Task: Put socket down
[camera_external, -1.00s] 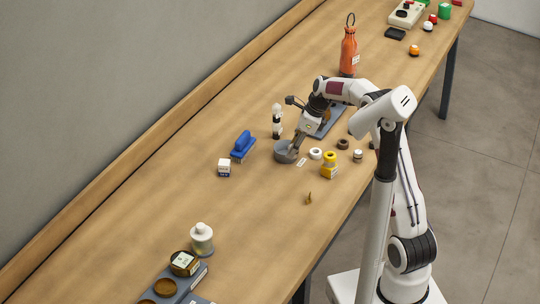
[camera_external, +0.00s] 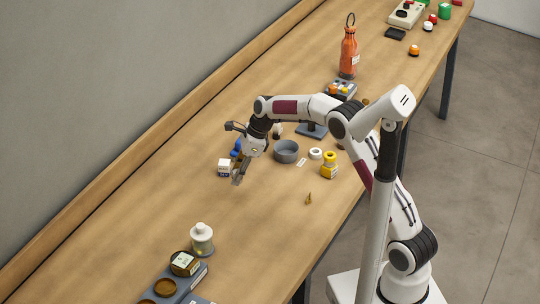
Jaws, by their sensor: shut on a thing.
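My gripper (camera_external: 241,172) is over the middle of the wooden table, pointing down, beside and just right of a small white box (camera_external: 224,168). Its fingers are shut on a small grey piece at their tips, which I take to be the socket (camera_external: 237,181). The socket is tiny here and partly hidden by the fingers. I cannot tell whether it touches the table. A round grey bowl (camera_external: 287,152) stands to the right of my gripper; its inside looks empty.
A blue-handled object (camera_external: 236,151) is partly hidden behind my gripper. A white ring (camera_external: 315,153) and a yellow jar (camera_external: 329,166) stand right of the bowl.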

